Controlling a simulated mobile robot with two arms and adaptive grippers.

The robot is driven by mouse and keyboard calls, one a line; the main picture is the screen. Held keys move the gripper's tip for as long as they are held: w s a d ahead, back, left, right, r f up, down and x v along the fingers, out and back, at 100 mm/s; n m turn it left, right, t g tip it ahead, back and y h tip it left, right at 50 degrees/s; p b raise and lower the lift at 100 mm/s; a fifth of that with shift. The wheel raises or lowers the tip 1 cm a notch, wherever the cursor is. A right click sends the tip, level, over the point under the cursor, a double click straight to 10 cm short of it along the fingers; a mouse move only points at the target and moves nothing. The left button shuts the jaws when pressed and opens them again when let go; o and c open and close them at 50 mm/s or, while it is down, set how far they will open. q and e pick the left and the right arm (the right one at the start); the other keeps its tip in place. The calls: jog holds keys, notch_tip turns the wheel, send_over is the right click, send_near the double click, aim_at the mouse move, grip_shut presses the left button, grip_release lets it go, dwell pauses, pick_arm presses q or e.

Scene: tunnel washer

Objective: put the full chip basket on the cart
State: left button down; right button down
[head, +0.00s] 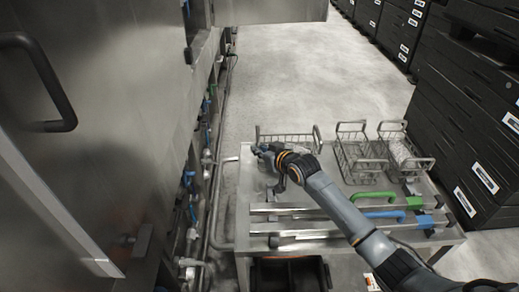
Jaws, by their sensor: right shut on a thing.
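My right gripper (272,161) is at the far left part of the steel cart (333,213), its arm reaching in from the lower right. It is shut at the near side of a wire basket (290,138); the grip itself and much of that basket are hidden. I cannot tell whether this basket rests on the cart or hangs just above it. A second wire basket (352,150) stands in the middle and looks empty. A third basket (400,153) at the right holds something pale. My left gripper is out of view.
Green (378,198) and blue (384,214) handles lie toward the cart's near side. A steel machine with pipes and valves (188,178) lines the left. Black crates (468,120) are stacked at the right. The floor (300,75) beyond the cart is clear.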

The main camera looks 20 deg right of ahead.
jog(key=c, duration=1.4)
grip_release()
jog(key=shift+c, duration=0.2)
jog(key=shift+s, duration=0.1)
jog(key=v, duration=1.2)
jog(key=shift+r, duration=0.1)
